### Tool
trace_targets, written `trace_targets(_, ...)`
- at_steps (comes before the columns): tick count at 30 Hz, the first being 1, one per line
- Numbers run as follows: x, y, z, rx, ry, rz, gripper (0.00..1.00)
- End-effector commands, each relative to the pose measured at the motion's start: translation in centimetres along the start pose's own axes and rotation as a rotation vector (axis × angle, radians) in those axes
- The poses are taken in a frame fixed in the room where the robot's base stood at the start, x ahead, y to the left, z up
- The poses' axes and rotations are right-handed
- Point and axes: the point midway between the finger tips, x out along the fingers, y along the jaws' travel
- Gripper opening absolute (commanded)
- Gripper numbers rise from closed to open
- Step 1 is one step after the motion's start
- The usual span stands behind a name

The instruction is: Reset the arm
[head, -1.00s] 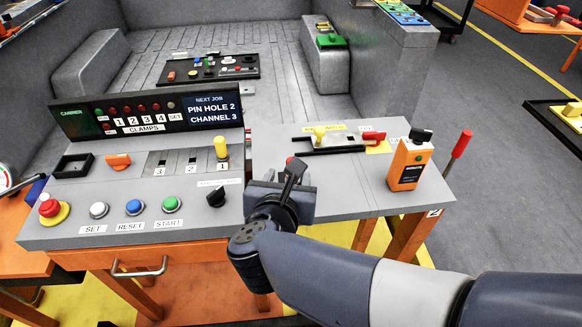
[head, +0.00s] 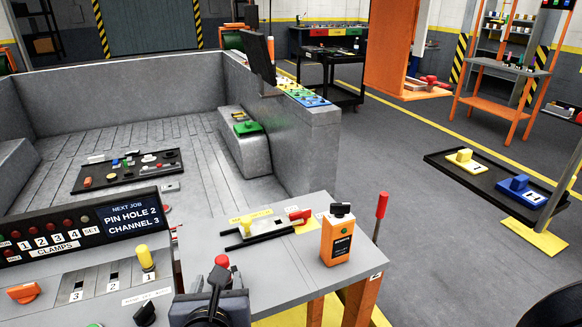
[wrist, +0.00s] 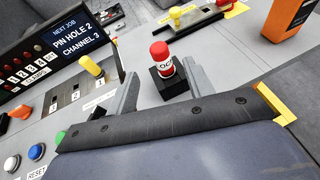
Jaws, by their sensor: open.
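My gripper (head: 213,290) shows at the bottom edge of the head view, above the grey control desk (head: 290,225). In the wrist view my gripper (wrist: 163,82) has its two grey fingers apart with nothing held. A red-topped knob (wrist: 160,54) with a white label stands on a black base beyond and between the fingers. In the head view this red knob (head: 221,261) is mostly hidden behind my gripper. Most of my arm is out of the head view.
An orange box (head: 337,238) with a black top stands upright on the desk's right side, near a red-tipped lever (head: 381,206). The yellow-capped lever (head: 146,257) is left of my gripper. The display panel (head: 95,222) reads PIN HOLE 2, CHANNEL 3.

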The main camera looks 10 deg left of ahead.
Motion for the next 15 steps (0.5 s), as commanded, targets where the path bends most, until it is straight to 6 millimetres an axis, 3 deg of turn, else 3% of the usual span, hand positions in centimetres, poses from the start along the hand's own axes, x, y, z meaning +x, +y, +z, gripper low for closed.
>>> trace_targets(9, 5.8, -0.1, -0.1, -0.001, 0.002, -0.006, 0.5)
trace_targets(15, 8.7, -0.1, -0.1, -0.001, 0.002, -0.003, 0.5)
